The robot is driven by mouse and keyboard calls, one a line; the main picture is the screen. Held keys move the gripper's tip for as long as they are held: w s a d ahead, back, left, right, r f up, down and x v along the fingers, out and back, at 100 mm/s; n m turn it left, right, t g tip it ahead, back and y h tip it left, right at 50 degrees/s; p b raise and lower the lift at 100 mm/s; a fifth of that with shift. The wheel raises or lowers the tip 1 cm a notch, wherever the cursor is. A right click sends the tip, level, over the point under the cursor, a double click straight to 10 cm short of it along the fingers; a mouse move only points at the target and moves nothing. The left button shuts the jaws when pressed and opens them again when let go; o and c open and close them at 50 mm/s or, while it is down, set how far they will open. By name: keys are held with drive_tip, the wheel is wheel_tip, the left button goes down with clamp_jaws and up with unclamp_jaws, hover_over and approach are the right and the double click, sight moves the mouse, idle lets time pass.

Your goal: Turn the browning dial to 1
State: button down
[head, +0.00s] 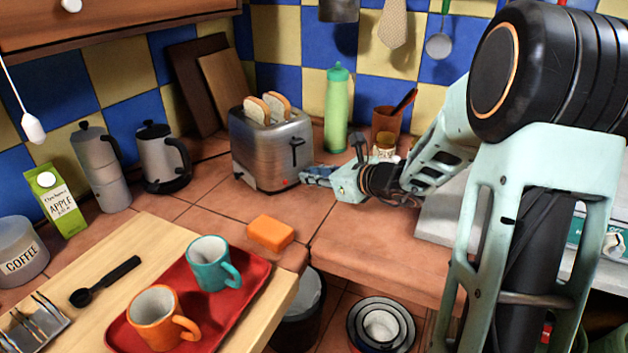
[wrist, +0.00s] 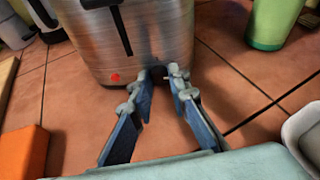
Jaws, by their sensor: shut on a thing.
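The silver toaster (head: 258,158) stands on the tiled counter with two slices of bread in its slots. Its front shows a black lever in a vertical slot and a small red light, both also plain on the toaster (wrist: 165,35) in the wrist view. My gripper (head: 304,176) is at the lower right of the toaster's front. In the wrist view my gripper (wrist: 160,78) has its fingertips close around the small dark browning dial (wrist: 158,74), right of the red light. The fingertips hide most of the dial, so its setting cannot be read.
A green bottle (head: 337,112) stands right of the toaster, with a brown utensil pot (head: 384,121) and a small jar beside it. An orange sponge (head: 270,232) lies on the counter in front. A red tray (head: 236,306) with two mugs is nearer.

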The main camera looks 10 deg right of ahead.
idle(0.4)
drive_tip(key=c, duration=1.8)
unclamp_jaws()
drive_tip(key=shift+s+d, duration=0.1)
drive_tip(key=shift+s, duration=0.05)
drive_tip(key=v, duration=1.1)
drive_tip(key=shift+s+r, duration=0.2)
drive_tip(key=shift+s, duration=0.2)
